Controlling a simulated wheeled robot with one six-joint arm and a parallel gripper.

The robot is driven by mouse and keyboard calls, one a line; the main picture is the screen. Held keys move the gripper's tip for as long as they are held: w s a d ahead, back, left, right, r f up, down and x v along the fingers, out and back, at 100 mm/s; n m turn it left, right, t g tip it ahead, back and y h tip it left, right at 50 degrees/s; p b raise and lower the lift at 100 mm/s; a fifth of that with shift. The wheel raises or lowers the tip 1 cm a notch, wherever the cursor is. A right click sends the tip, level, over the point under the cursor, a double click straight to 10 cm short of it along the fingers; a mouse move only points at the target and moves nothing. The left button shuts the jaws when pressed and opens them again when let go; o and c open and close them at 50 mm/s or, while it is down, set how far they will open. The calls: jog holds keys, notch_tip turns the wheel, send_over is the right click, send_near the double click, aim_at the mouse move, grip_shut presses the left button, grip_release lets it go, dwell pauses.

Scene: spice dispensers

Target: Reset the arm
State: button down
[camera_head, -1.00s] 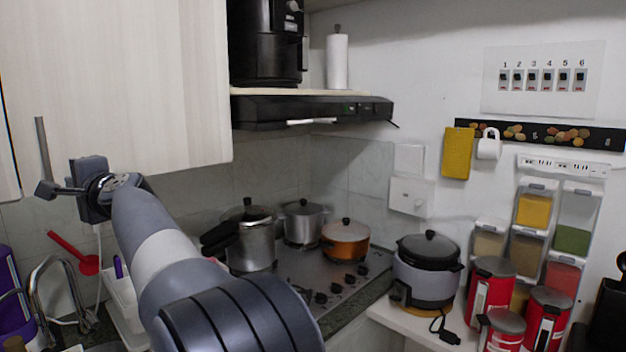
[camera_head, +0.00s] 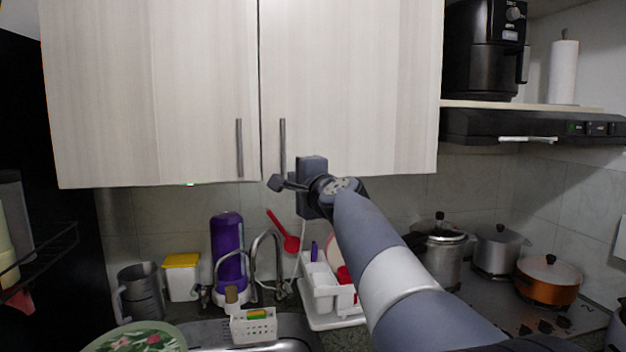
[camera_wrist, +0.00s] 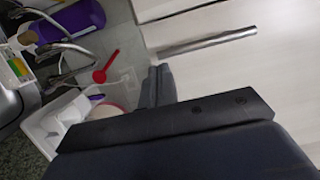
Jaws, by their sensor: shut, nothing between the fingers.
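My arm reaches up from the bottom right of the head view toward the upper cabinet. My gripper (camera_head: 275,183) is at its end, just below the handle of the right cabinet door (camera_head: 345,90). In the wrist view my gripper's fingers (camera_wrist: 156,84) are together, with nothing visible held. A metal door handle (camera_head: 283,148) is close above the gripper; it also shows in the wrist view (camera_wrist: 208,42). I cannot tell whether the gripper touches the door. The cabinet doors look shut.
Below are a sink with a faucet (camera_head: 268,262), a purple bottle (camera_head: 228,255), a red ladle (camera_head: 288,241) and a white dish rack (camera_head: 325,292). Pots, including an orange one (camera_head: 548,282), stand on the stove at right. A black range hood (camera_head: 480,126) is at upper right.

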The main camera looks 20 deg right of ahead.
jog(key=s+a+p, duration=0.1)
jog(key=s+a, duration=0.3)
jog(key=a, duration=0.1)
jog(key=shift+s+a+f, duration=0.2)
jog(key=shift+a, duration=0.1)
jog(key=shift+w+d, duration=0.1)
jog(key=shift+d, duration=0.05)
